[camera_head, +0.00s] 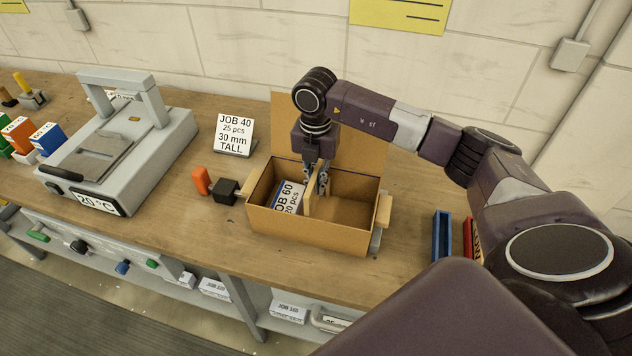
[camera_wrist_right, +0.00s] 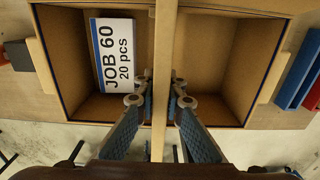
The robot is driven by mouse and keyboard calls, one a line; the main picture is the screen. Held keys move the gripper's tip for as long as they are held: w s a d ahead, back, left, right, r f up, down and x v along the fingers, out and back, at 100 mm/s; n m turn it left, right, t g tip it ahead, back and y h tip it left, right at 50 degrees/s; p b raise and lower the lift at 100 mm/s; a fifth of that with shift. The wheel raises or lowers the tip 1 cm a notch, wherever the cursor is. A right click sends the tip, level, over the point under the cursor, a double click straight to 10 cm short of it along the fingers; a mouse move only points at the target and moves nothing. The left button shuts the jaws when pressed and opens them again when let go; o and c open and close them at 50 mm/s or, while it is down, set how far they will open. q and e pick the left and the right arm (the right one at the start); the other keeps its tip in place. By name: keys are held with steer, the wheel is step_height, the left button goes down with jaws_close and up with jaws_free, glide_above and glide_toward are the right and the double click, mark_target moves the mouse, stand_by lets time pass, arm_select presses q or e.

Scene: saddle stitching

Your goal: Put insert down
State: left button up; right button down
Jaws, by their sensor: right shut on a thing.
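The insert (camera_wrist_right: 164,70) is a thin tan cardboard divider. My right gripper (camera_wrist_right: 161,90) is shut on it, with one finger on each side. The insert stands upright inside the open cardboard box (camera_head: 300,231), near its middle; whether it touches the floor I cannot tell. In the head view the insert (camera_head: 308,203) shows below my right gripper (camera_head: 317,185). A white and blue JOB 60, 20 pcs pack (camera_wrist_right: 111,55) lies in the left compartment. The right compartment is empty. My left gripper is not in view.
A JOB 40 sign (camera_head: 236,133) stands behind the box to the left. An orange object (camera_head: 201,180) and a black block (camera_head: 226,191) sit left of the box. A grey machine (camera_head: 120,150) is further left. Blue (camera_head: 442,236) and red trays lie to the right.

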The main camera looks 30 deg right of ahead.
mark_target(315, 170)
steer(key=c, duration=2)
jaws_free()
steer(key=shift+r, duration=0.15)
steer(key=shift+r+p, duration=0.3)
steer(key=shift+p, duration=0.05)
steer(key=shift+r+p, duration=0.4)
steer(key=shift+r, duration=0.05)
step_height(315, 170, up, 3)
steer(key=shift+w+b, duration=0.1)
steer(key=shift+b, duration=1.15)
step_height(315, 170, up, 8)
steer(key=shift+f+b, duration=0.1)
steer(key=shift+b, duration=0.9)
steer(key=shift+r, duration=0.4)
